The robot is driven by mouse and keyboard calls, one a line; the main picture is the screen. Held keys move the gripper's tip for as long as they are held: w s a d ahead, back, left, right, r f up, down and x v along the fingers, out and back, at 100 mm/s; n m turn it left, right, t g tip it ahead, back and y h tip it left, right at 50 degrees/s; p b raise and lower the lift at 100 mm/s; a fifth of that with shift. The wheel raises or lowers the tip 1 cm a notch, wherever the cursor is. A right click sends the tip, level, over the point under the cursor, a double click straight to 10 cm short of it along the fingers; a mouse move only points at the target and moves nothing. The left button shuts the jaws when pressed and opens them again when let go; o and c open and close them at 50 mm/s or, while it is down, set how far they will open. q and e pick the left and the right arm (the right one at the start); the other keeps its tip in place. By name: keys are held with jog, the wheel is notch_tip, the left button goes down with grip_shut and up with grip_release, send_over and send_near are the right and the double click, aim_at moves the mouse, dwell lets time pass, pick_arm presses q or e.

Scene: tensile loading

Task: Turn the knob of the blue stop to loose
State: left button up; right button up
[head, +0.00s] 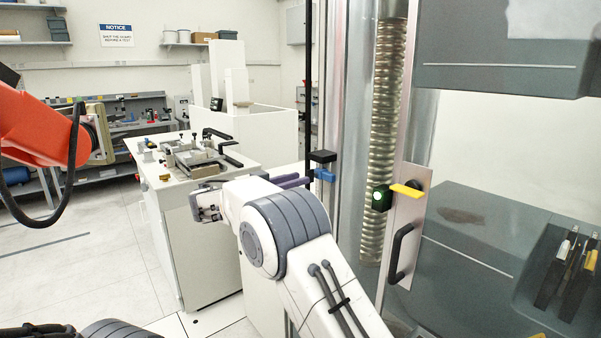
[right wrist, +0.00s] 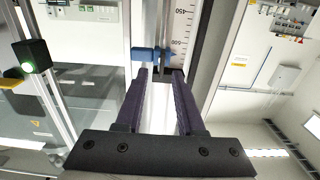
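In the right wrist view, which is turned upside down, the blue stop (right wrist: 145,54) lies just beyond the fingertips, beside a scale. I cannot make out its knob clearly or which way it is set. My right gripper (head: 296,182) points its purple fingers at the stop from the left. In the right wrist view its fingers (right wrist: 161,72) are apart with nothing held between them; contact with the stop cannot be told. My left gripper is out of view.
A clear guard door with a black handle (head: 401,254), a yellow latch (head: 407,190) and a green-lit switch (head: 381,198) stands right of the rail. A white bench (head: 178,240) with fixtures is on the left. An orange robot arm (head: 40,125) reaches in at far left.

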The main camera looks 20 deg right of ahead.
aim_at(312, 176)
jog(key=shift+p+x, duration=0.35)
jog(key=shift+x, duration=1.05)
